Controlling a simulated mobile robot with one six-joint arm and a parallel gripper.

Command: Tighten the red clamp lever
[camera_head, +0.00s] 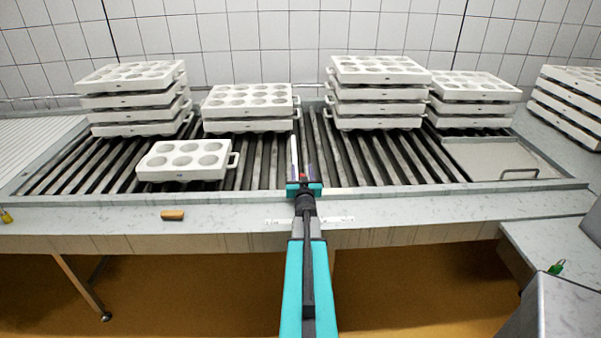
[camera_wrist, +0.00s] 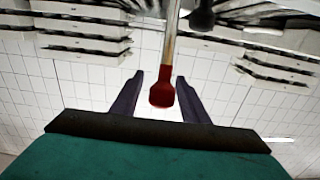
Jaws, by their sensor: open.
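The red clamp lever shows in the wrist view as a red knob (camera_wrist: 161,94) on a pale metal rod that runs up out of the picture. My gripper (camera_wrist: 160,77) is open, with one dark finger on each side of the knob. Narrow gaps show between the knob and both fingers, so it is not gripped. In the head view my gripper (camera_head: 302,168) is over the front part of the slatted rack. The lever and its clamp are hard to make out there, largely hidden by my gripper.
Stacks of white moulds (camera_head: 253,126) stand along the back of the slatted rack (camera_head: 262,175), and a single mould (camera_head: 183,161) lies at front left. A small brown block (camera_head: 172,215) lies on the front ledge. A flat plate with a handle (camera_head: 500,160) covers the right end.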

